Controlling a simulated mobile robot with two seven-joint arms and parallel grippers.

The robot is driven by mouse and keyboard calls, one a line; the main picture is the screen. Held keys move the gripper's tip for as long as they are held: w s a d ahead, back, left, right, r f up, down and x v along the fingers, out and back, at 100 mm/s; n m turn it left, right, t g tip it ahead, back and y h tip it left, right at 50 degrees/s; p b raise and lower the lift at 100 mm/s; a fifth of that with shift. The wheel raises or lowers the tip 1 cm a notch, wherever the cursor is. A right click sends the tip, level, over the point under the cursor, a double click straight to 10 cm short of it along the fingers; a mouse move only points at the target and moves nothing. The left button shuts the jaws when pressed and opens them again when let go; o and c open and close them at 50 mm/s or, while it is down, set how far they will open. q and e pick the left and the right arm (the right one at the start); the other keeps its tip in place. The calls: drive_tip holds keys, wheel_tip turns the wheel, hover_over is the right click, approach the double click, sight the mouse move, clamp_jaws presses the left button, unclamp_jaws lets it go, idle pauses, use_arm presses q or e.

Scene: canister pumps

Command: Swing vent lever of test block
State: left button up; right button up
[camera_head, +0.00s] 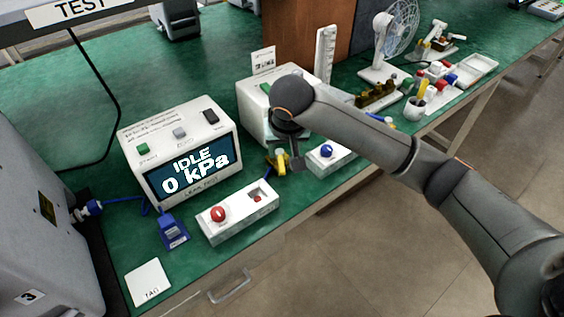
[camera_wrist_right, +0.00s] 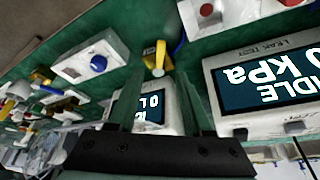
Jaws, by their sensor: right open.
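A small yellow fitting with a lever (camera_head: 277,160), which looks like the test block and its vent lever, sits on the green bench in front of the white rear unit. In the right wrist view the yellow lever (camera_wrist_right: 160,59) shows just beyond the fingertips. My right gripper (camera_head: 288,157) is open and points down beside the lever, at its right in the head view. Its two fingers frame the lever in the right wrist view (camera_wrist_right: 159,74). I cannot tell whether a finger touches it. The gripper partly hides the fitting. My left gripper is out of view.
The leak tester (camera_head: 177,150) reads IDLE, 0 kPa. A red-button box (camera_head: 237,212) stands in front of it, a blue-button box (camera_head: 331,156) right of the lever. The white rear unit (camera_head: 252,120) is close behind my gripper. A blue clamp-like part (camera_head: 172,231) stands left.

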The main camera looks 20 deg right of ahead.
sight(282, 165)
drive_tip(key=x, duration=0.8)
drive_tip(key=shift+w+f+b, duration=0.15)
drive_tip(key=shift+f+b, duration=0.2)
drive_tip(key=shift+b, duration=0.05)
clamp_jaws()
idle(0.9)
